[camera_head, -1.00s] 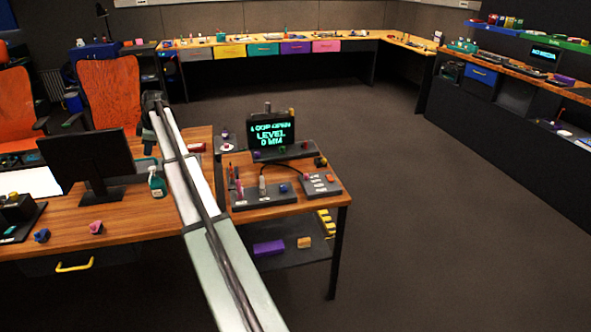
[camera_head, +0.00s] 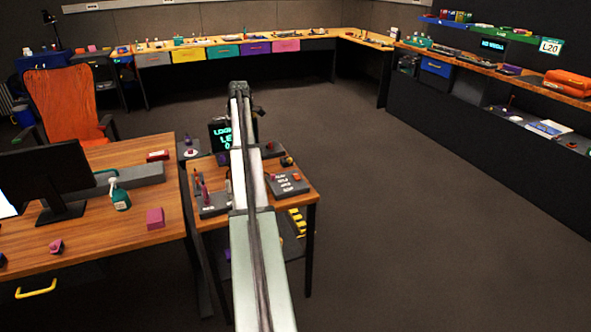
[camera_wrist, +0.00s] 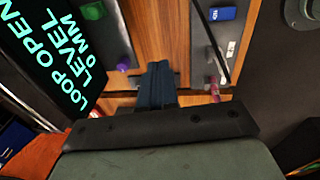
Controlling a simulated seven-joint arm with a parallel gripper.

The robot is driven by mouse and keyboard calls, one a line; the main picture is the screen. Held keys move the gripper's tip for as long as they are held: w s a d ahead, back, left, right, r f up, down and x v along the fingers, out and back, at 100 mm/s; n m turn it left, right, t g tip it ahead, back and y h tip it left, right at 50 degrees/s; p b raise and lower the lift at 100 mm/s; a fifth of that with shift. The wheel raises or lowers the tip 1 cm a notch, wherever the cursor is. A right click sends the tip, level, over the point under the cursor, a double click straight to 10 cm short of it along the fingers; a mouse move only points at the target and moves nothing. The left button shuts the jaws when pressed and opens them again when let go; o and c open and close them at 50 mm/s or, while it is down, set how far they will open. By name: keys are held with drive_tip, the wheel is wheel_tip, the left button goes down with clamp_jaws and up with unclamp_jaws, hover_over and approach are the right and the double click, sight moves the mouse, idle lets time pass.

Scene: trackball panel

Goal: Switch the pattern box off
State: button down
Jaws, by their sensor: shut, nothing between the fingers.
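My gripper shows in the wrist view with its dark fingers (camera_wrist: 157,78) together and empty, above a wooden top. A dark screen (camera_wrist: 55,50) reading "LOOP OPEN LEVEL 0 MM" is to its left. A purple knob (camera_wrist: 123,63) is left of the fingers. A dark panel at the right carries a blue part (camera_wrist: 221,14) and a small white part (camera_wrist: 231,48). In the head view my arm crosses the small wooden table and partly hides the screen (camera_head: 218,137). A grey box with white lettering (camera_head: 287,185) lies on that table. I cannot read which box is the pattern box.
A desk with a monitor (camera_head: 42,177), a green spray bottle (camera_head: 119,195) and a pink block (camera_head: 155,217) stands left. Shelves with an orange case (camera_head: 568,83) line the right wall. The floor (camera_head: 400,200) right of the table is clear.

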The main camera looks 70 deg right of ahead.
drive_tip(key=g, duration=0.2)
hover_over(296, 175)
drive_tip(key=f, duration=0.1)
drive_tip(key=shift+w+d, duration=0.15)
drive_tip(key=shift+d, duration=0.05)
drive_tip(key=shift+f, duration=0.1)
wheel_tip(296, 175, down, 14)
idle(0.4)
drive_tip(key=shift+f, duration=0.15)
drive_tip(key=shift+a, duration=0.1)
